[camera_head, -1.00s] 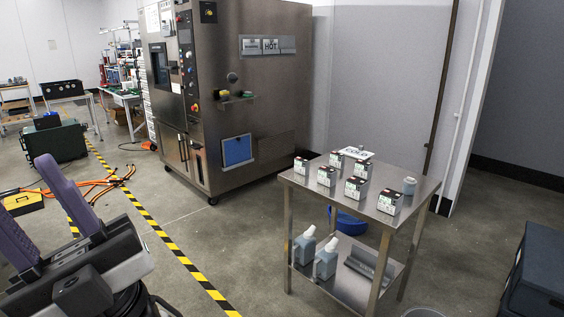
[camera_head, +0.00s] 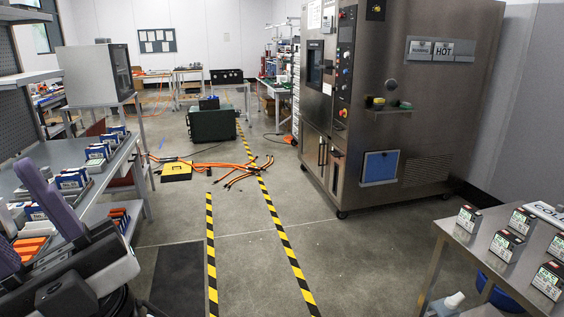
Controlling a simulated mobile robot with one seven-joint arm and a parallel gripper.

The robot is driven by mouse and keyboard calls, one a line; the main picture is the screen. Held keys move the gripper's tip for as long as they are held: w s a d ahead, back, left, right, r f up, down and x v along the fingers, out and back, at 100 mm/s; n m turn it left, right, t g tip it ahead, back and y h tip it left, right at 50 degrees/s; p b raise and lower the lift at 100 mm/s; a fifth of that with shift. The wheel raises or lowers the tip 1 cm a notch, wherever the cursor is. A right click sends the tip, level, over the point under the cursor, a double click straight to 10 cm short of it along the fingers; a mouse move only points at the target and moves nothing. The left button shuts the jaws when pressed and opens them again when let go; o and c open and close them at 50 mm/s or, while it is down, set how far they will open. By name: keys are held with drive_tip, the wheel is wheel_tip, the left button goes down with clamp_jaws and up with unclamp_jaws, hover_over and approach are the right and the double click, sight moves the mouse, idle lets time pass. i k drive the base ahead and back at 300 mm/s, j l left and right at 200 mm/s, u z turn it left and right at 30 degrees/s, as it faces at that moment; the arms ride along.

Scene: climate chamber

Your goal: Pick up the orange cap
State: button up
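I cannot make out an orange cap for certain in the head view. Orange items (camera_head: 30,248) lie on the left bench, partly hidden behind my arm, and are too unclear to name. My gripper (camera_head: 20,225) is at the lower left, close to the camera. Its two long purple-grey fingers point up and left with a gap between them; the left one is cut off by the frame edge.
A left bench (camera_head: 128,150) carries blue-and-white boxes. Orange cables (camera_head: 240,172) and a yellow case (camera_head: 176,171) lie on the floor. The steel chamber (camera_head: 430,90) stands right of centre. A steel table (camera_head: 455,232) with boxes is lower right.

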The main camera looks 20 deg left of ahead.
sight(34, 250)
drive_tip(key=i+u, duration=0.2)
drive_tip(key=u, duration=0.2)
drive_tip(key=i+u, duration=0.15)
drive_tip(key=u, duration=0.25)
drive_tip(key=i+l+u, duration=0.15)
drive_tip(key=u, duration=0.25)
drive_tip(key=i+u, duration=0.25)
drive_tip(key=u, duration=0.15)
drive_tip(key=i+l+u, duration=0.1)
drive_tip(key=u, duration=0.25)
drive_tip(key=i+l+u, duration=0.2)
drive_tip(key=i+u, duration=0.35)
drive_tip(key=i, duration=0.35)
drive_tip(key=i+l+u, duration=0.1)
drive_tip(key=i, duration=0.35)
drive_tip(key=l, duration=0.1)
